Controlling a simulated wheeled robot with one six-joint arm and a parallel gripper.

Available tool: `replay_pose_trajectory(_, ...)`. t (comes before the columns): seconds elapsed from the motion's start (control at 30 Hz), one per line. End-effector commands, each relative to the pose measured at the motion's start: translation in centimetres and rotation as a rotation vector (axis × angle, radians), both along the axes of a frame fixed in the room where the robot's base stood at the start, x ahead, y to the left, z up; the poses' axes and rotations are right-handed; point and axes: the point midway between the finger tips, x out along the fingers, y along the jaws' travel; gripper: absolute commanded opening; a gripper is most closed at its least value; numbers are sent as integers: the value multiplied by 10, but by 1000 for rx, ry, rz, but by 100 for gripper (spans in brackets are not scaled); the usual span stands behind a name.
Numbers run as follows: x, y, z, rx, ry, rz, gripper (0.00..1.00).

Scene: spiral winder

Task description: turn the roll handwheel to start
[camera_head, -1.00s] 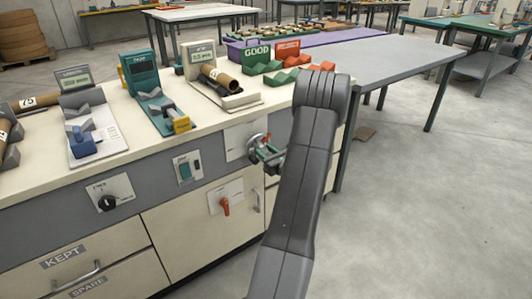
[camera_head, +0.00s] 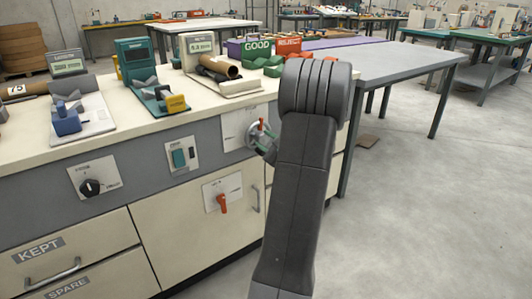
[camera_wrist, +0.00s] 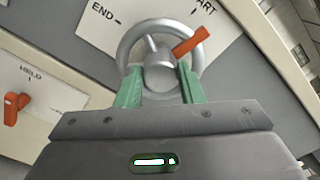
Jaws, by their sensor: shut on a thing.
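The roll handwheel (camera_wrist: 126,40) is a silver ring with a round hub and a red-orange pointer, on a white plate (camera_wrist: 98,28) marked END at left and, partly cut off, START at upper right. The pointer slants to the upper right, towards the START side. My gripper (camera_wrist: 157,84) has its green fingers closed on either side of the hub. In the head view the handwheel (camera_head: 262,144) shows on the cabinet front, its right side hidden by my arm. The fingers are barely visible there.
A red switch (camera_head: 222,202) on a white plate is below left of the handwheel. A green switch (camera_head: 180,158) and a black knob (camera_head: 91,187) are farther left. The worktop (camera_head: 140,133) above holds several fixtures and a brown tube (camera_head: 219,67). Open floor lies right.

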Motion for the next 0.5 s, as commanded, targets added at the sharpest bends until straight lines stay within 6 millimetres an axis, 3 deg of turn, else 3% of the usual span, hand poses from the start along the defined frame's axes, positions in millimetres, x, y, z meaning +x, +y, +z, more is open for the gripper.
replay_pose_trajectory(0.5, -1, 1, -2, -167, -120, 1, 12)
